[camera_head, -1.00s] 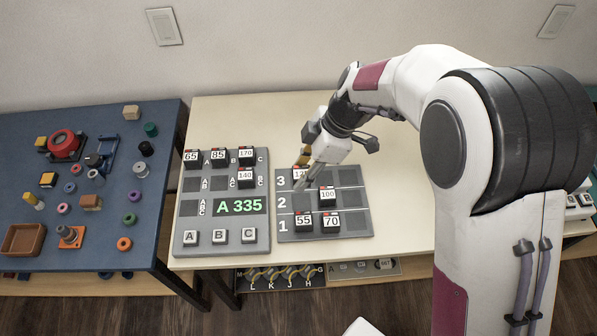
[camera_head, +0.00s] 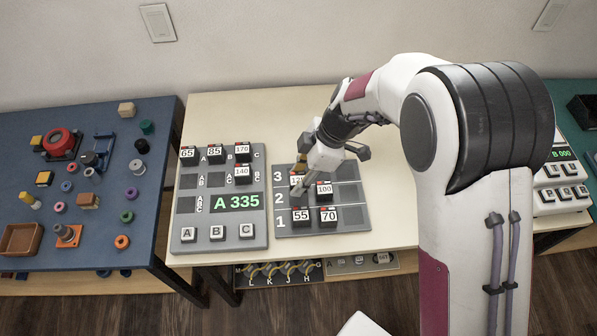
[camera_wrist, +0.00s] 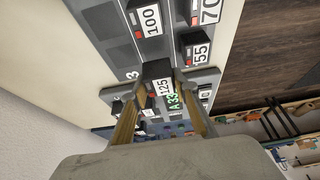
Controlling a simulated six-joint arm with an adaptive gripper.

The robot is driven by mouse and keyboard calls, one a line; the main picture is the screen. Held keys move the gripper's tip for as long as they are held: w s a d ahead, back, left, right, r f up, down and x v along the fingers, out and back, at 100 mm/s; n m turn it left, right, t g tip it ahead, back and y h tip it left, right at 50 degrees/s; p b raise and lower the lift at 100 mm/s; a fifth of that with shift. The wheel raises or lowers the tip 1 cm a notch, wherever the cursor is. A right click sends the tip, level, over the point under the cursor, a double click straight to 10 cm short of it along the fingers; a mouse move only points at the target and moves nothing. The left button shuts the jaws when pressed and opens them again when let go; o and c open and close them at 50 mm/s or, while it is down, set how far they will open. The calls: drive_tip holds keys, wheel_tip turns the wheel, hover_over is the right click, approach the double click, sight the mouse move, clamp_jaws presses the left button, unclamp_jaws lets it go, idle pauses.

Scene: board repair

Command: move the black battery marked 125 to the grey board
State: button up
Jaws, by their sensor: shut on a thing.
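The black battery marked 125 (camera_head: 296,180) is at the left of the dark grey board (camera_head: 347,172) numbered 3, 2, 1. My gripper (camera_head: 298,190) is shut on it and partly hides it in the head view. In the wrist view, the battery (camera_wrist: 159,82) sits between the two fingertips, its white 125 label showing. I cannot tell how far it is above the board. The lighter grey board (camera_head: 187,217) with the green A 335 display stands to the left.
Batteries 100 (camera_head: 324,189), 55 (camera_head: 301,216) and 70 (camera_head: 328,216) sit on the numbered board, close to my gripper. Batteries 65 (camera_head: 188,154), 85 (camera_head: 215,153), 170 (camera_head: 242,151) and 140 (camera_head: 242,173) occupy the A 335 board; its other slots look empty.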

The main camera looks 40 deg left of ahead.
drive_tip(key=shift+f, duration=2.15)
drive_tip(key=shift+f, duration=0.5)
drive_tip(key=o, duration=1.2)
drive_tip(key=shift+o, duration=0.2)
drive_tip(key=shift+r, duration=0.1)
drive_tip(key=v, duration=1.2)
drive_tip(key=shift+m, duration=0.3)
